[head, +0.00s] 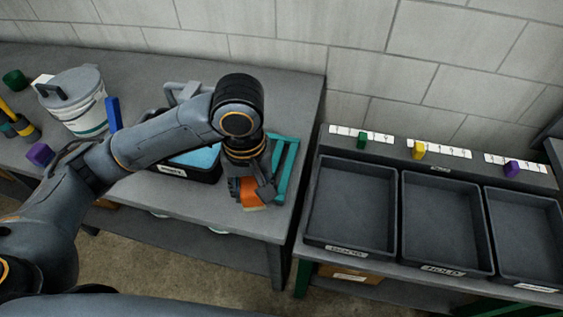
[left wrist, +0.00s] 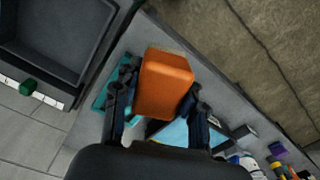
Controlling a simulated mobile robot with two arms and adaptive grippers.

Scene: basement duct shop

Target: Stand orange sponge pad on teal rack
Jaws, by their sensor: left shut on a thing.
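The orange sponge pad (head: 251,193) is between the fingers of my left gripper (head: 250,187), near the front right corner of the workbench. The pad also fills the space between the fingers in the left wrist view (left wrist: 166,82), where my left gripper (left wrist: 157,95) is shut on it. The teal rack (head: 287,168) stands at the bench's right end. The pad is beside or over the rack's left part; I cannot tell whether they touch. My gripper and arm hide part of the rack. A teal part shows beside a finger in the left wrist view (left wrist: 104,98). My right gripper is not in view.
A black tray (head: 190,172) with a light blue thing lies left of the gripper. A lidded white bucket (head: 75,100), a blue block (head: 113,113) and a purple block (head: 40,154) stand farther left. Dark bins (head: 352,207) sit on the right table, past a gap.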

